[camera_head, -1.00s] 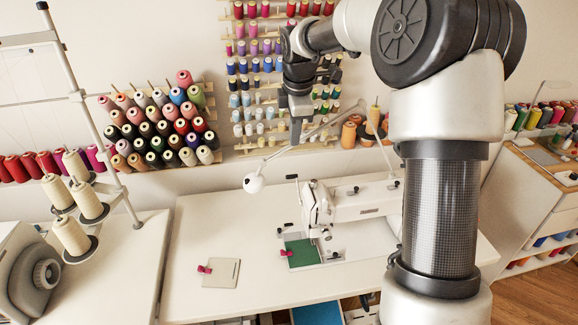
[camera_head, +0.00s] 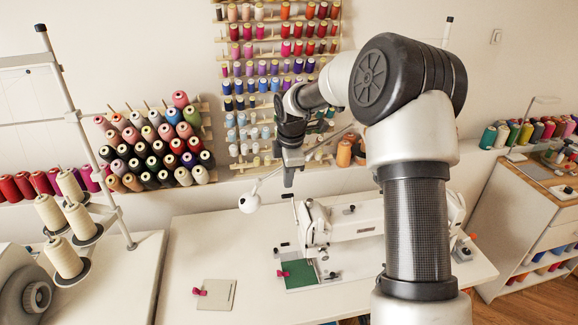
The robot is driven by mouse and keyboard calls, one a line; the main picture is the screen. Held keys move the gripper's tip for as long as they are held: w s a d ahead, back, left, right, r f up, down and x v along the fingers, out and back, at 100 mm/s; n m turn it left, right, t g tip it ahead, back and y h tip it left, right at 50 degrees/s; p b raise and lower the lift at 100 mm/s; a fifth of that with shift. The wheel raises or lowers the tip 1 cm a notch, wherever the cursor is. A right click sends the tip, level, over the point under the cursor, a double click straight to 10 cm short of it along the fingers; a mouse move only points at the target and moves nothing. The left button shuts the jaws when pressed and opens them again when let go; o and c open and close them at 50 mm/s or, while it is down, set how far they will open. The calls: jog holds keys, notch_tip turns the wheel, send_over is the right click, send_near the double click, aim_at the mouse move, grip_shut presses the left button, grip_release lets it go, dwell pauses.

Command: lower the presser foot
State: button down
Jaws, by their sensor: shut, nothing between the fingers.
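The white sewing machine (camera_head: 345,223) stands on the white table (camera_head: 190,250), its head end to the left. Its presser foot is too small to make out at the base of the head, close to the green fabric piece (camera_head: 296,280). The presser foot lever cannot be told apart from the other small parts on the head. My gripper (camera_head: 288,183) points down above and a little behind the machine's head as seen here. It looks shut and empty, and apart from the machine. My arm hides part of the machine's right side.
A white lamp head (camera_head: 248,204) on a thin arm stands just left of my gripper. A beige piece (camera_head: 216,296) with a pink clip (camera_head: 199,291) lies on the table's left. Thread cones (camera_head: 62,212) stand further left. Thread racks (camera_head: 160,150) line the wall. The table's left part is mostly clear.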

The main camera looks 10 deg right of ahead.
aim_at(287, 195)
jog(key=shift+x, duration=2.2)
jog(key=shift+w+f, duration=0.45)
jog(key=shift+w, duration=0.15)
jog(key=shift+r, duration=0.1)
jog(key=shift+r+p, duration=0.7)
jog(key=shift+r, duration=0.05)
jog(key=shift+r, duration=0.1)
